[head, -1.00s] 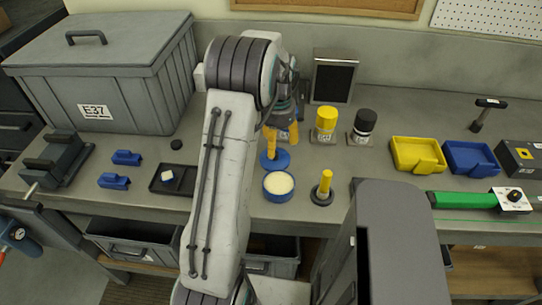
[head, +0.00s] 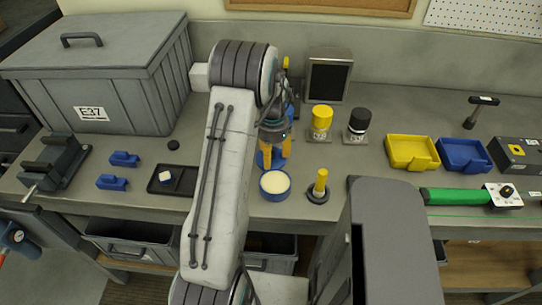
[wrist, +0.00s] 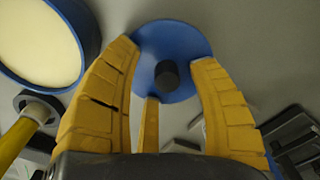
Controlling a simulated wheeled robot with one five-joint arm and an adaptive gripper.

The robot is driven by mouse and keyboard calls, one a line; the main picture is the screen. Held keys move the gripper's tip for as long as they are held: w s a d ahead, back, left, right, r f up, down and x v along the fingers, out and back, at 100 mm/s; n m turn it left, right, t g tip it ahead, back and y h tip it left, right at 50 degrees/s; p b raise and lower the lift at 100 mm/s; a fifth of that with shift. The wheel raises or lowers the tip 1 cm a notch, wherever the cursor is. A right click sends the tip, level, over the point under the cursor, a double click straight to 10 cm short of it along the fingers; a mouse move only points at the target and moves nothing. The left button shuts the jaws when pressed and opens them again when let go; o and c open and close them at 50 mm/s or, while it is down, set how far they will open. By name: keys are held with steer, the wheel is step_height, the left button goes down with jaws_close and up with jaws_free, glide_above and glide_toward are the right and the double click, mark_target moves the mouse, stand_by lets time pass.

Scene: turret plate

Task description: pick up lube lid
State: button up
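The lube lid is a blue disc (wrist: 185,38) with a dark round knob in its middle. In the head view the lid (head: 277,162) lies on the bench, partly hidden by my gripper (head: 277,150). In the wrist view my gripper (wrist: 165,58) is open, its yellow fingers spread on both sides of the knob and over the lid. The knob shows free space on each side. The height of the fingertips above the lid is hard to tell. The round blue lube tub (head: 275,184) with cream contents stands open in front of the lid; it also shows in the wrist view (wrist: 45,45).
A yellow-handled tool on a dark round base (head: 319,188) stands right of the tub. A yellow-capped bottle (head: 321,122) and a black-capped bottle (head: 360,125) stand behind. A black tray (head: 172,180) lies left. Yellow (head: 411,152) and blue (head: 464,154) bins are at right.

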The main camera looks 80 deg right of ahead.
jaws_close()
stand_by(0.3)
